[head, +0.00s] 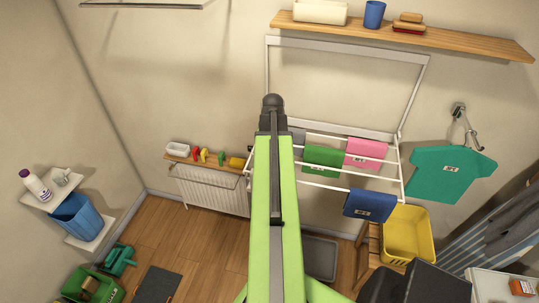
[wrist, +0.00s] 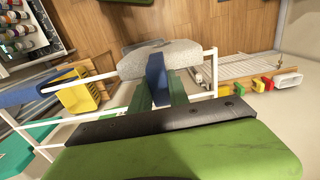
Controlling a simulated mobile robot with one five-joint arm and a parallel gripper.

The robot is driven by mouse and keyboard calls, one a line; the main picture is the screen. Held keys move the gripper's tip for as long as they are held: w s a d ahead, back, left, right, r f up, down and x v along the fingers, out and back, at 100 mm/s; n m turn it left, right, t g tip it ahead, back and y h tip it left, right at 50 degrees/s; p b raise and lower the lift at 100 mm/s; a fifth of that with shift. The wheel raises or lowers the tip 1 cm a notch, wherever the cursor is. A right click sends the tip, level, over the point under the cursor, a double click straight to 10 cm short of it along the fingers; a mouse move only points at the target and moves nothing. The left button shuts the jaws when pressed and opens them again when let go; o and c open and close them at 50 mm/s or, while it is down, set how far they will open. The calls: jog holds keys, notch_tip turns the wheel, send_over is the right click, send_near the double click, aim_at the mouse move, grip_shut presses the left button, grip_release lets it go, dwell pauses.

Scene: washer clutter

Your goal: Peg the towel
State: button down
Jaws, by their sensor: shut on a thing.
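A pale grey towel (wrist: 160,57) hangs over a white bar of the wall drying rack (head: 350,132). In the head view only a sliver of it (head: 298,138) shows beside my arm. My gripper (wrist: 160,95) is shut on a narrow blue piece, seemingly a peg (wrist: 155,76). The peg's far end overlaps the grey towel's edge in the wrist view; I cannot tell whether it grips the towel. In the head view my gripper (head: 272,101) is a dark shape at the arm's end, and the peg is hidden there.
Green (head: 323,159), pink (head: 366,152) and blue (head: 370,205) towels hang on the rack's other bars. A yellow basket (head: 408,236) stands below right. A radiator (head: 213,190) and small shelf with coloured items (head: 207,161) are left. A teal shirt (head: 451,173) hangs right.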

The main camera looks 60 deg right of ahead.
jog(key=shift+s, duration=0.15)
jog(key=shift+w+f, duration=0.1)
jog(key=shift+w, duration=0.2)
jog(key=shift+s+f+b, duration=0.25)
jog(key=shift+f+b, duration=0.1)
jog(key=shift+b, duration=0.1)
notch_tip(320, 180, down, 6)
jog(key=b, duration=0.6)
jog(key=shift+s+a+f, duration=0.1)
jog(key=shift+s+a, duration=0.05)
jog(key=shift+a, duration=0.1)
jog(key=shift+b, duration=0.3)
